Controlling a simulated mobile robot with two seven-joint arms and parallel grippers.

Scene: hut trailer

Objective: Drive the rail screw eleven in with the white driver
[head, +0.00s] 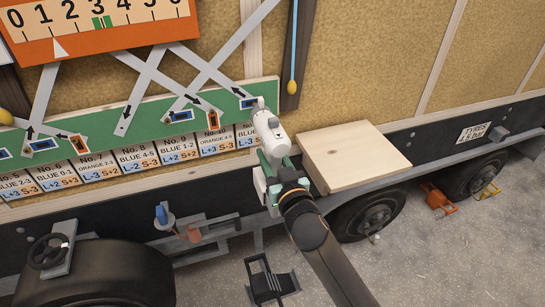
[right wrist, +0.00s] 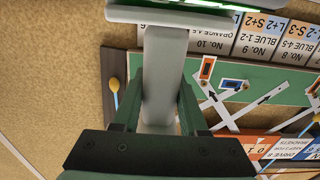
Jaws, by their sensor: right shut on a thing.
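The white driver (head: 268,132) is held by my right gripper (head: 277,175), whose fingers close around its grip. In the right wrist view the driver's pale grip (right wrist: 162,75) stands between the two green fingers (right wrist: 157,112). The driver's nose points up and away, over the right end of the green rail (head: 215,104), beside a blue marker (head: 249,103). The rail screw and the driver's tip cannot be made out, so contact is unclear. The label under the rail's right end (head: 246,135) is partly hidden by the driver. My left gripper is not in view.
A wooden board (head: 352,155) sticks out right of the driver. Number cards (head: 140,157) line the wall below the rail. An orange scale (head: 100,28) with a white pointer is at upper left. Trailer wheels (head: 368,215) and a black stand (head: 270,281) are below.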

